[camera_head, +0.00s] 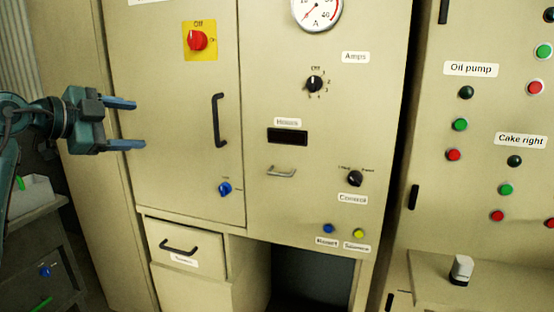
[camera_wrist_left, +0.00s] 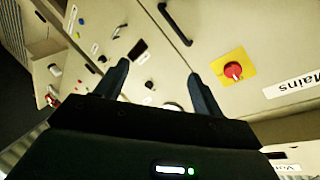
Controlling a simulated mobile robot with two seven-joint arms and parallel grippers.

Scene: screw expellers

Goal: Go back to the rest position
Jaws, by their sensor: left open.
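My left gripper (camera_head: 124,123) is at the left of the head view, in front of the cabinet's left door (camera_head: 170,130). Its two fingers are apart with nothing between them. In the left wrist view the fingers (camera_wrist_left: 160,82) are also spread, and the cabinet panel lies beyond them. My right gripper is in neither view.
The cabinet has a red switch on a yellow plate (camera_head: 197,40), a black door handle (camera_head: 219,121), a blue knob (camera_head: 224,189) and a gauge (camera_head: 317,12). A drawer (camera_head: 205,257) is below. A button panel (camera_head: 480,90) and ledge (camera_head: 490,280) stand at right.

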